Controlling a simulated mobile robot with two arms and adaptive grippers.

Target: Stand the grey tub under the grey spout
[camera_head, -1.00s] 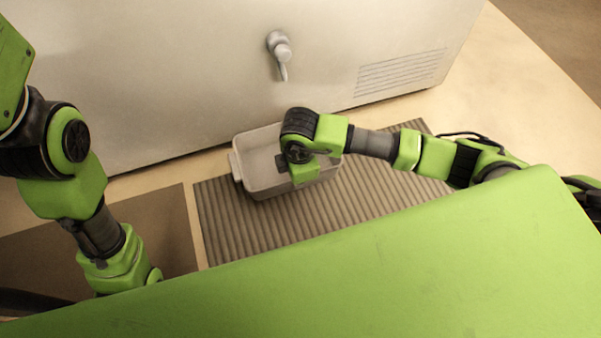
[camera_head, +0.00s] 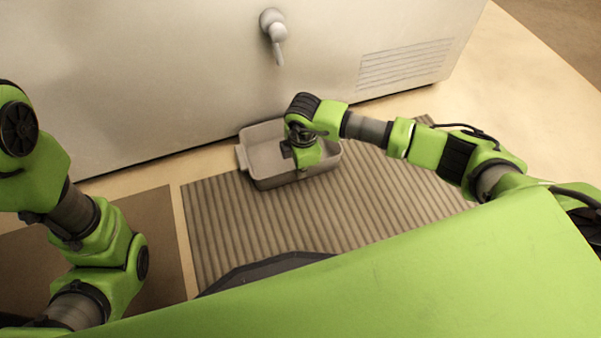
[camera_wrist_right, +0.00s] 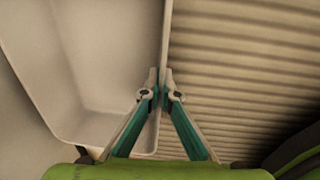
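The grey tub (camera_head: 262,157) is an open, shallow box in front of the pale cabinet, over the ribbed mat; I cannot tell if it touches the mat. The grey spout (camera_head: 278,48) sticks out of the cabinet's front, higher up and behind the tub. My right gripper (camera_head: 303,160) reaches over the tub from the right; its fingertips are hidden in the head view. In the right wrist view, the right gripper (camera_wrist_right: 160,82) has its fingertips on both sides of the tub's wall (camera_wrist_right: 166,35), closed on it. My left gripper is out of view.
The pale cabinet (camera_head: 170,80) stands upright along the back, with a slotted vent (camera_head: 405,65) at right. The ribbed mat (camera_head: 235,225) is bare around the tub. A plain brown mat (camera_head: 150,225) lies to the left.

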